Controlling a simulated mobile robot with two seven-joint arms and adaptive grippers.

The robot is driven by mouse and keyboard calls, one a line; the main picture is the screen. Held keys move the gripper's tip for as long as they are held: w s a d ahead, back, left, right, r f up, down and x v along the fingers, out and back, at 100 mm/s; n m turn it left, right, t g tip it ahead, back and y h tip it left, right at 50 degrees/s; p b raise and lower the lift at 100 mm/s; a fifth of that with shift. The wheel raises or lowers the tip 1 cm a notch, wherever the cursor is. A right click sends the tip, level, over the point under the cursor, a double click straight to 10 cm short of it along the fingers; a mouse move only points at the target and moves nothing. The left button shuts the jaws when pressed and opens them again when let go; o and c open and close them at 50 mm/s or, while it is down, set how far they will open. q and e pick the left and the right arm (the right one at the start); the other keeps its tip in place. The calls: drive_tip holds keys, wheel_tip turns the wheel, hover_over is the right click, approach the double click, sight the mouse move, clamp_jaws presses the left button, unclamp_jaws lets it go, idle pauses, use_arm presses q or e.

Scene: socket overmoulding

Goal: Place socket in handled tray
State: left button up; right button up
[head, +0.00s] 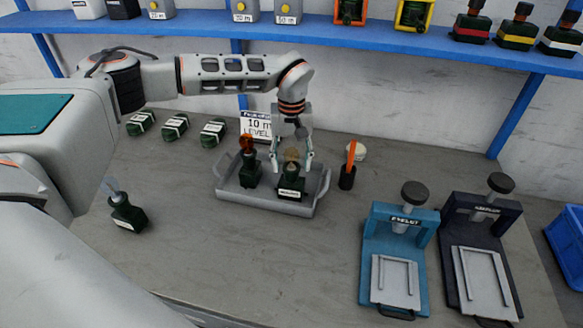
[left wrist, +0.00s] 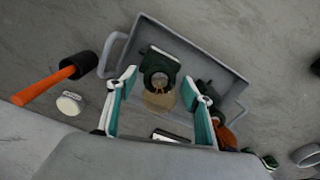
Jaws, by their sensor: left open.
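The grey handled tray (head: 258,204) stands mid-table, with handles at its ends. In it stands a dark green socket (head: 290,194) with a tan top and white label; it also shows in the left wrist view (left wrist: 160,58). Beside it in the tray, to the left in the head view, is a dark green piece with an orange-red top (head: 248,172). My left gripper (head: 292,167) is open, pointing down over the tan-topped socket, its fingers on either side of it. In the left wrist view the fingers (left wrist: 160,80) look apart from it. My right gripper is not in view.
Right of the tray are an orange-handled mallet (head: 347,170) and a white round piece (head: 357,151). A blue press (head: 378,250) and a black press (head: 458,240) stand front right. A dark green piece (head: 127,216) stands left. Several labelled green blocks (head: 174,128) and a sign (head: 257,125) are behind.

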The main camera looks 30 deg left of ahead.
use_arm(q)
wheel_tip(320, 180, up, 10)
drive_tip(key=shift+f, duration=0.1)
idle(0.7)
